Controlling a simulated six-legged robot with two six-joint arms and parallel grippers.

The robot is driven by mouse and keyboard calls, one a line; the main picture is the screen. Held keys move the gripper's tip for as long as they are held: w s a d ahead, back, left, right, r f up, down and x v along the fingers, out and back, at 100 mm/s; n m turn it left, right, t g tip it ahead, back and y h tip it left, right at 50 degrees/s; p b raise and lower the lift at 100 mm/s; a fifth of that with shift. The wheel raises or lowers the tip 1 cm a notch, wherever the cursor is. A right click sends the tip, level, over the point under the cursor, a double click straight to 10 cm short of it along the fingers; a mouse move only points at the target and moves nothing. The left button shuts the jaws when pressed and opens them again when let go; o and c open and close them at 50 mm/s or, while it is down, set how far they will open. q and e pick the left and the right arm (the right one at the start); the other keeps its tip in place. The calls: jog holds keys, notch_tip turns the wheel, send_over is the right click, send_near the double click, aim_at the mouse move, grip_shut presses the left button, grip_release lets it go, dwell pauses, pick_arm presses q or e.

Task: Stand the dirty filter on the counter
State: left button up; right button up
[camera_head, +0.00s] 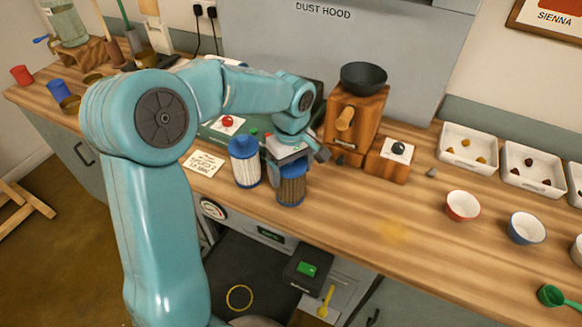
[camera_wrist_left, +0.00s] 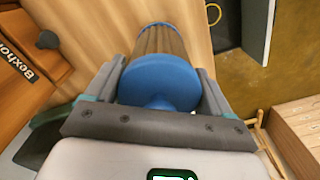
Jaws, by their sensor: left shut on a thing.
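The dirty filter (camera_head: 291,188) is a brown pleated cylinder with blue end caps, near the counter's front edge. My left gripper (camera_head: 292,165) is shut on its top cap. The filter looks about upright; I cannot tell whether its base touches the counter (camera_head: 345,215). In the left wrist view, the dirty filter's blue cap (camera_wrist_left: 160,80) sits between the two fingers of my left gripper (camera_wrist_left: 158,88), with brown pleats beyond it. A white pleated filter (camera_head: 244,165) with blue caps stands close to its left. My right gripper is not in view.
A wooden grinder (camera_head: 352,120) with a dark bowl (camera_head: 363,77) stands behind to the right. A small card (camera_head: 203,163) lies left of the white filter. Bowls (camera_head: 463,206) and white trays (camera_head: 468,150) are farther right. Counter between the filter and bowls is clear.

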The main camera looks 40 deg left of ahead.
pick_arm(q)
jog(key=shift+f, duration=0.1)
jog(key=o, duration=1)
jog(key=shift+w+f, duration=0.1)
jog(key=shift+o, duration=0.2)
notch_tip(320, 180, up, 12)
jog(key=shift+r, duration=0.25)
jog(key=shift+f, duration=0.1)
